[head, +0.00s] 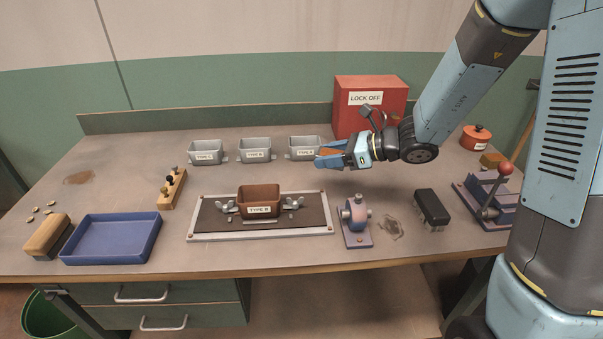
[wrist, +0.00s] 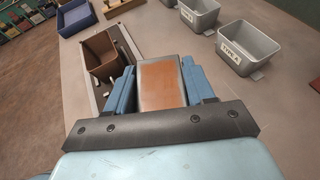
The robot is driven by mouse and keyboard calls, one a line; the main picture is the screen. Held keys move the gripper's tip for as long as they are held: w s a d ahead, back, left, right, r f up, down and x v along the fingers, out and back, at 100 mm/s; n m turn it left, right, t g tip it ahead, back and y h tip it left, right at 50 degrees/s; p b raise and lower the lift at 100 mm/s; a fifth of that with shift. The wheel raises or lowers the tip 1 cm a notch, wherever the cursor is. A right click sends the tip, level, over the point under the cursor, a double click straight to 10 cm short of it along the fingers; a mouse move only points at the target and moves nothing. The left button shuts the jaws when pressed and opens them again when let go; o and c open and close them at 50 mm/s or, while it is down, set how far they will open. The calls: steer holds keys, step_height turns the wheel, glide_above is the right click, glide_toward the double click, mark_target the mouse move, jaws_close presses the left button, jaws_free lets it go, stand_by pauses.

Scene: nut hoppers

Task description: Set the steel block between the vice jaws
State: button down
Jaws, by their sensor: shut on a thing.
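My gripper (head: 326,157) is in the air above the back middle of the bench, with its fingers pointing left. It is shut on a block with a rusty orange face and grey edges, apparently the steel block (wrist: 162,86). In the wrist view the block sits between the two blue fingers of my gripper (wrist: 160,80). In the head view only a strip of the block (head: 330,151) shows. What looks like the vice (head: 488,204), purple-grey with a red-knobbed lever, stands at the bench's right end, well apart from the gripper. Its jaw gap is hard to make out.
Grey hoppers (head: 255,150) line the back, beside a red lock-off box (head: 372,97). A brown hopper (head: 259,197) sits on a framed plate at the middle. A blue tray (head: 112,238) is left.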

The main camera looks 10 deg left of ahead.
steer(key=shift+w+a+f, duration=0.4)
steer(key=shift+w+a, duration=0.2)
steer(key=shift+w+a+f, duration=0.35)
steer(key=shift+w+a, duration=0.25)
glide_above(309, 180)
step_height(309, 180, down, 5)
steer(key=shift+s+d+f, duration=0.1)
steer(key=shift+w+f, duration=0.2)
steer(key=shift+f, duration=1.6)
steer(key=shift+c, duration=2)
jaws_free()
